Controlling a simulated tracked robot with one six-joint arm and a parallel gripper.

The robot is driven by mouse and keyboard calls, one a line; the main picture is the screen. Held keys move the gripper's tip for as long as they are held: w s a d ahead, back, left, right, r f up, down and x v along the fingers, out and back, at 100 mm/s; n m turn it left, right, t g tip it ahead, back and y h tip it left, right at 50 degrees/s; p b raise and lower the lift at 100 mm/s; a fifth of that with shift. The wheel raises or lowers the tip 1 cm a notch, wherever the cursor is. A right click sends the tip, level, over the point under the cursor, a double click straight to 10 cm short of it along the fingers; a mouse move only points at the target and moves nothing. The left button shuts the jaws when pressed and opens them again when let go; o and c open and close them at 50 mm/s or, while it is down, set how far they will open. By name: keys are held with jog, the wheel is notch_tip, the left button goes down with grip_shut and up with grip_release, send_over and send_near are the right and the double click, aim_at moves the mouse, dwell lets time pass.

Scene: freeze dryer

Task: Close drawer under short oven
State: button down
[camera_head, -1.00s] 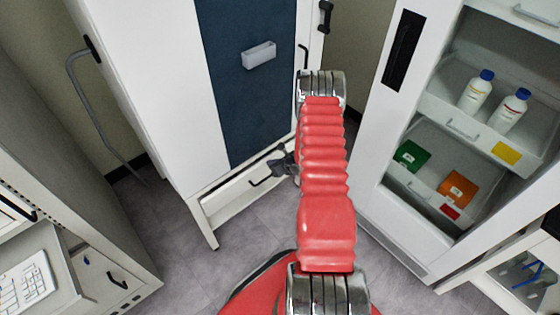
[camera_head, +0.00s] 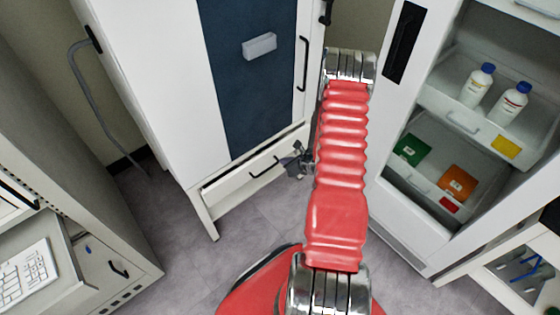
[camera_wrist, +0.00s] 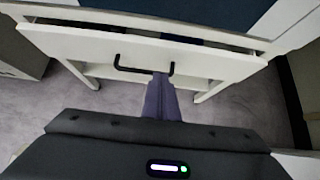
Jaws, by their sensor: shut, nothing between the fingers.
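The short oven (camera_head: 180,90) is a white cabinet with a dark blue door panel. Under it is a white drawer (camera_head: 232,184) with a black bar handle (camera_head: 262,168). The drawer stands slightly open; the wrist view shows a dark gap behind the top edge of its front (camera_wrist: 80,44). My gripper (camera_head: 291,165) is by the right part of the drawer front. In the wrist view its fingers (camera_wrist: 160,78) are together and empty, pointing at the drawer front and overlapping the black handle (camera_wrist: 128,68) near its right end. Whether they touch it I cannot tell.
A white cabinet with open shelves (camera_head: 405,215), bottles and boxes stands close on the right. A grey-white unit with a keyboard (camera_head: 25,272) stands at the left. Grey floor (camera_head: 175,235) is clear in front of the oven.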

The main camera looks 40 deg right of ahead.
jog(key=shift+v, duration=2.1)
